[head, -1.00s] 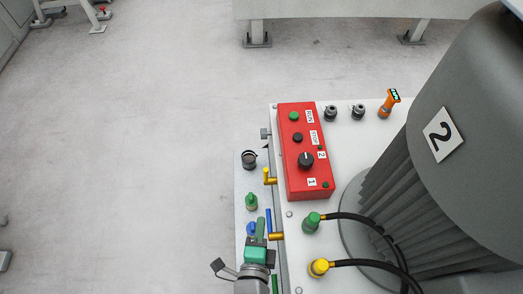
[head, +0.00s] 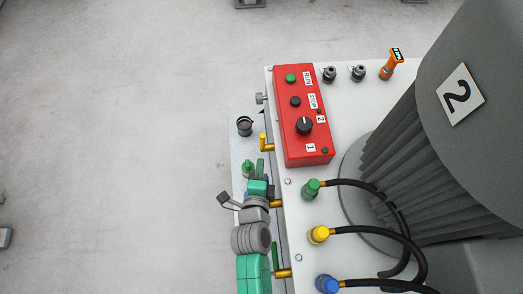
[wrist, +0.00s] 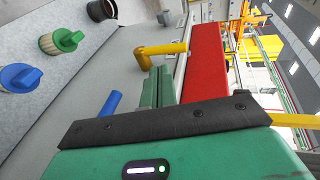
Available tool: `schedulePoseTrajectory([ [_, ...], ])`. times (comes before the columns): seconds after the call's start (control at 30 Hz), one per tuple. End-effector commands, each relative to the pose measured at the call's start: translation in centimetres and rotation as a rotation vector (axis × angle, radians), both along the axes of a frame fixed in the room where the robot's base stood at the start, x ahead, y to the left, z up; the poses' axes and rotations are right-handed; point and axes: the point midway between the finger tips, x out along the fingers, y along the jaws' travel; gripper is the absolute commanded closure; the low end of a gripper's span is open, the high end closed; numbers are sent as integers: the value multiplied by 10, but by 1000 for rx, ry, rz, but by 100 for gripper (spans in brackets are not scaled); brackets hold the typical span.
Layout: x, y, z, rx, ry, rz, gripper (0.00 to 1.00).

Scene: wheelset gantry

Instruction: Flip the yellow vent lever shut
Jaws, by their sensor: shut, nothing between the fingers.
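The yellow vent lever (head: 263,142) stands on a brass-coloured stem at the left edge of the white panel, beside the red control box. In the wrist view the yellow lever (wrist: 160,49) lies just beyond my fingertips, its stem running to the right and its bent end toward me. My gripper (head: 261,163) is at the same panel edge, just below the lever in the head view. Its green fingers (wrist: 155,80) are shut and empty. A small gap seems to remain, but I cannot tell surely whether they touch the lever.
The red control box (head: 302,120) stands close right of the lever. A green knob (wrist: 61,41), a blue knob (wrist: 20,77) and a blue lever (wrist: 112,104) are near my gripper. Hoses with green, yellow and blue (head: 326,284) connectors lie right. Open floor is left.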

Motion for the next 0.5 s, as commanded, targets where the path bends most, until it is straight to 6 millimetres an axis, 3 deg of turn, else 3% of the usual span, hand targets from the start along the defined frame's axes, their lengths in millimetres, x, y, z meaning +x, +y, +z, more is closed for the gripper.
schedulePoseTrajectory([
  [0.2,38,-3,-3,1,-2,1,100],
  [0.5,53,-5,-4,1,1,1,100],
])
